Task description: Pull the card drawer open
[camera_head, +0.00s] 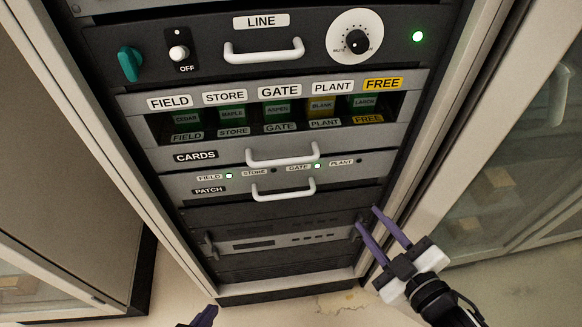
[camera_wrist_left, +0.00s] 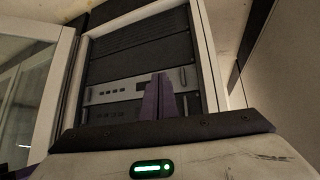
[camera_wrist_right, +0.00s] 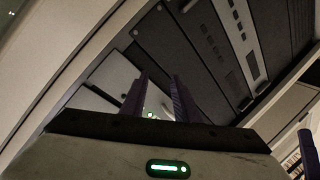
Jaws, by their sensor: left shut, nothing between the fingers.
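My right gripper (camera_head: 368,216) is open and empty, below and right of the drawer, by the lower rack.
The LINE panel (camera_head: 205,68) above has its own white handle, a dial (camera_head: 355,38) and a teal knob (camera_head: 130,64). The PATCH panel (camera_head: 230,190) below has another white handle (camera_head: 283,190). Cabinet sides flank the rack. Floor in front is clear.

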